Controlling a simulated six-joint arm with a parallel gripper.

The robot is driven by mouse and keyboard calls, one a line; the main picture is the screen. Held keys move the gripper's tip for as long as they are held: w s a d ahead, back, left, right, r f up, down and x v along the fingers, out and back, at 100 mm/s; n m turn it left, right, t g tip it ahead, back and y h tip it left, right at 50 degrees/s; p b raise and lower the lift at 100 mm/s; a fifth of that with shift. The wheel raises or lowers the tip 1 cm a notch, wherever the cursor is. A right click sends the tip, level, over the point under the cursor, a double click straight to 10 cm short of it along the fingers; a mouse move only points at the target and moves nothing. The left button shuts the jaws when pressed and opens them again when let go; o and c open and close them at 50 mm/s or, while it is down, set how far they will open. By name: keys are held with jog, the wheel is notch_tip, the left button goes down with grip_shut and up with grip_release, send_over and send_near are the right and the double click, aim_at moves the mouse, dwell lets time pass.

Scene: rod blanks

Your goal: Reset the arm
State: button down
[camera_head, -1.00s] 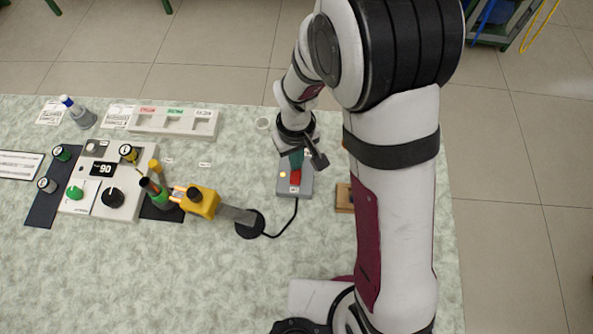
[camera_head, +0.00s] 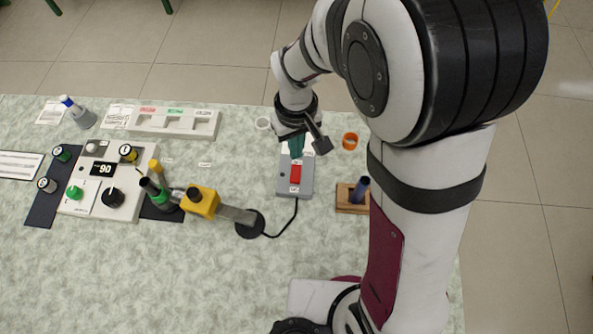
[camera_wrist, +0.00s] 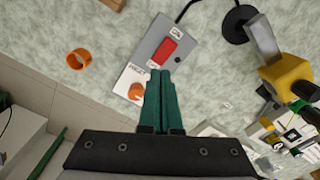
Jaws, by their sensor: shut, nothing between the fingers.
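My gripper (camera_head: 297,147) is shut and empty, its green fingers pressed together. It hangs over the far end of a grey switch box (camera_head: 306,187) with a red rocker (camera_head: 295,174). In the wrist view the closed fingers (camera_wrist: 161,74) point toward the box (camera_wrist: 150,47) and its red rocker (camera_wrist: 166,50). The fingers partly cover a white labelled plate with an orange round part (camera_wrist: 135,91). The small lamp on the box looks dark in the head view. I cannot tell whether the fingertips touch anything.
An orange ring (camera_head: 350,141) and a wooden block (camera_head: 350,208) holding a blue rod (camera_head: 360,188) lie to the right. A yellow device (camera_head: 201,203), a control panel (camera_head: 125,195) and a white tray (camera_head: 175,122) stand left. The front-left table is clear.

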jog(key=shift+r, duration=0.5)
jog(key=s+d+r+m+y, duration=0.1)
jog(key=s+d+r+m, duration=0.4)
jog(key=s, duration=0.4)
jog(key=s+d+r+m, duration=0.4)
jog(key=s+r+m, duration=0.1)
jog(key=s, duration=0.4)
jog(key=shift+d+r+m+y, duration=0.2)
jog(key=shift+d+m+y, duration=0.2)
jog(key=shift+m, duration=0.4)
jog(key=w+a+f+n, duration=0.1)
jog(key=w+a+n, duration=0.2)
jog(key=w+n, duration=0.2)
jog(key=w+a+f+n+h, duration=0.1)
jog(key=w+a+n, duration=0.2)
jog(key=w+n, duration=0.3)
jog(key=w+a+f+n+g, duration=0.1)
jog(key=w+a+n, duration=0.2)
jog(key=n, duration=0.9)
jog(key=w, duration=0.3)
jog(key=shift+a+n+h, duration=0.3)
jog(key=shift+a+h, duration=0.05)
jog(key=shift+h, duration=0.05)
